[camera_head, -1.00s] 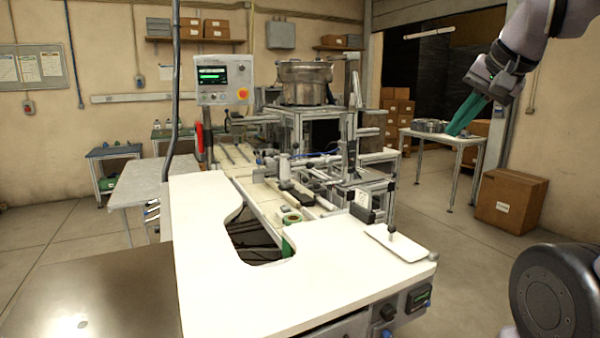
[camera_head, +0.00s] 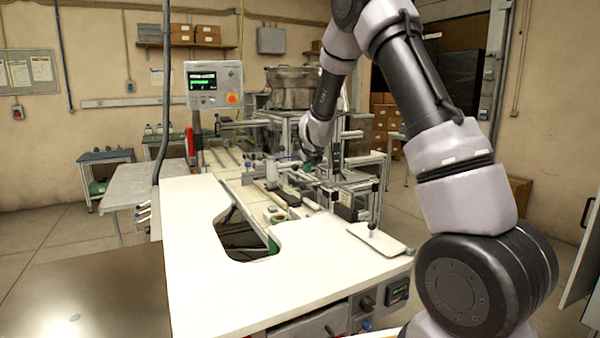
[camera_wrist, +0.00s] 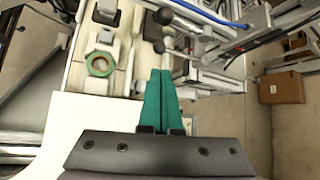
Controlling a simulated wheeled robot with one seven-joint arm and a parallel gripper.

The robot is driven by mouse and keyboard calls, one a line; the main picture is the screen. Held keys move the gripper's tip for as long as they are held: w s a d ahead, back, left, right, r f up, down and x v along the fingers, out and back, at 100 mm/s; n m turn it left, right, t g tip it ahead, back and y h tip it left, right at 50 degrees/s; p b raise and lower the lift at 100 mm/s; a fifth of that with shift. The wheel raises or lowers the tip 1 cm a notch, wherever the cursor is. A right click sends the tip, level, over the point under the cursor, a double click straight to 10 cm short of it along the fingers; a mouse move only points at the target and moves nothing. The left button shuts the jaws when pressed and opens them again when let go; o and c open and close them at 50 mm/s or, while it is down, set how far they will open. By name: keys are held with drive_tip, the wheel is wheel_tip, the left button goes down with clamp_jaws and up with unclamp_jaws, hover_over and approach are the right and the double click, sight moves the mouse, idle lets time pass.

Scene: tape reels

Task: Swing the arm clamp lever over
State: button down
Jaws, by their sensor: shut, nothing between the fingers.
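My gripper (camera_wrist: 160,76) shows in the wrist view with its two green fingers pressed together and nothing between them. In the head view my gripper (camera_head: 307,166) is small and partly hidden, over the machine's middle rails. Just beyond the fingertips in the wrist view is a rod with dark ball knobs (camera_wrist: 164,17), which looks like the clamp lever. I cannot tell whether the fingers touch it. In the head view I cannot make the lever out clearly among the fittings near my gripper.
A green-rimmed tape reel (camera_wrist: 101,64) lies left of the fingers. A blue cable (camera_wrist: 205,12) runs past the fittings at upper right. Metal brackets crowd the right side. A screen panel (camera_head: 214,85) stands behind.

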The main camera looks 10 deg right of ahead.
drive_tip(key=x, duration=1)
drive_tip(key=shift+w+d+f, duration=0.1)
drive_tip(key=shift+w+f, duration=0.05)
drive_tip(key=shift+f, duration=0.25)
drive_tip(key=shift+w+a+r, duration=0.2)
drive_tip(key=shift+a+r, duration=0.1)
drive_tip(key=shift+r, duration=0.3)
drive_tip(key=shift+w+a+r, duration=0.2)
drive_tip(key=shift+a+r, duration=0.05)
drive_tip(key=shift+r, duration=0.4)
drive_tip(key=shift+w+a+r, duration=0.2)
drive_tip(key=shift+a+r, duration=0.1)
drive_tip(key=shift+r, duration=0.3)
drive_tip(key=shift+r, duration=0.1)
drive_tip(key=shift+r+y, duration=0.2)
drive_tip(key=shift+y, duration=0.1)
